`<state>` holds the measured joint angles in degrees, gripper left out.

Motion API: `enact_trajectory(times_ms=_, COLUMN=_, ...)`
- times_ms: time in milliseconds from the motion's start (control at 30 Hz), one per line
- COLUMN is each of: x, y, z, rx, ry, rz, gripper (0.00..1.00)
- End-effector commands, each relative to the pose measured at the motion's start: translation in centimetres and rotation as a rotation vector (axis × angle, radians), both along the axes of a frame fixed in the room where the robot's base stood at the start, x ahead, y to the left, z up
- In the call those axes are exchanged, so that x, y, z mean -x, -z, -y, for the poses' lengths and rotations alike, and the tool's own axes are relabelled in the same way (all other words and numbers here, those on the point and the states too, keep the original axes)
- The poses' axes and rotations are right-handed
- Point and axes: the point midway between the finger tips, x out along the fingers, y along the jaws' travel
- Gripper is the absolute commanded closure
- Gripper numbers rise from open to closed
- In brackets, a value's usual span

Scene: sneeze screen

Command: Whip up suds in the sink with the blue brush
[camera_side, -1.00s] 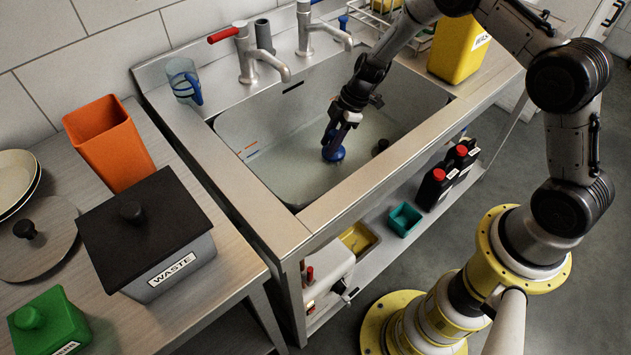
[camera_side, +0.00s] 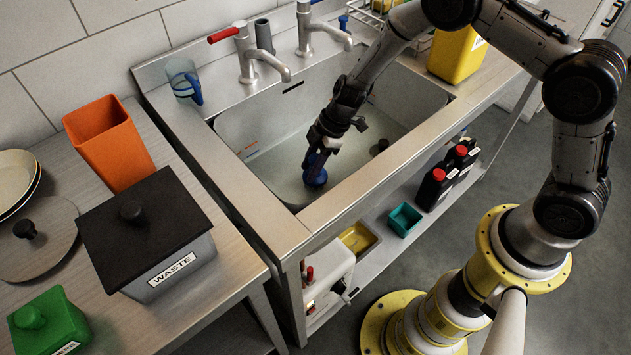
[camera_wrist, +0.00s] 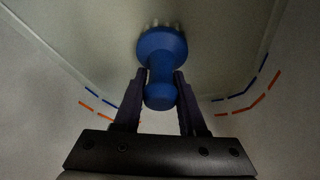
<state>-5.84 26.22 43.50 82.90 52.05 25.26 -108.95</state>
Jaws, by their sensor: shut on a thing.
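The blue brush (camera_side: 315,177) is down inside the sink (camera_side: 292,128), near its front left part. My gripper (camera_side: 318,157) is shut on the brush handle from above. In the wrist view the brush (camera_wrist: 162,48) lies between the two fingers of my gripper (camera_wrist: 161,88), with its pale bristles pointing away from me. Blue and orange dashed marks show on the sink walls on both sides. I see no clear suds in the sink. Whether the bristles touch the sink bottom or water I cannot tell.
A dark round plug or drain piece (camera_side: 383,145) sits in the sink to the right. Taps (camera_side: 250,58) stand along the back rim, with a blue-handled clear jug (camera_side: 183,80) at the back left. A yellow bin (camera_side: 457,55) stands right of the sink. The sink's front rim (camera_side: 375,157) is close.

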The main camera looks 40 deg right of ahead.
Motion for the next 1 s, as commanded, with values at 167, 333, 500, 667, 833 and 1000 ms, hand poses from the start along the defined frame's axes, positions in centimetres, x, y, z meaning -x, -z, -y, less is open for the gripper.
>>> enact_trajectory(times_ms=167, x=0.0, y=0.0, z=0.0, rx=0.0, ry=0.0, rz=0.0, gripper=1.0)
enact_trajectory(times_ms=333, x=0.3, y=0.0, z=1.2, rx=-0.001, ry=0.004, rz=-0.001, gripper=1.0)
enact_trajectory(times_ms=500, x=1.1, y=0.0, z=3.6, rx=0.0, ry=0.005, rz=0.0, gripper=1.0)
enact_trajectory(times_ms=667, x=1.8, y=0.0, z=5.8, rx=0.0, ry=0.005, rz=-0.001, gripper=1.0)
enact_trajectory(times_ms=833, x=2.6, y=0.0, z=8.0, rx=0.0, ry=0.004, rz=0.001, gripper=1.0)
enact_trajectory(times_ms=1000, x=3.0, y=0.0, z=9.0, rx=-0.001, ry=0.001, rz=-0.001, gripper=1.0)
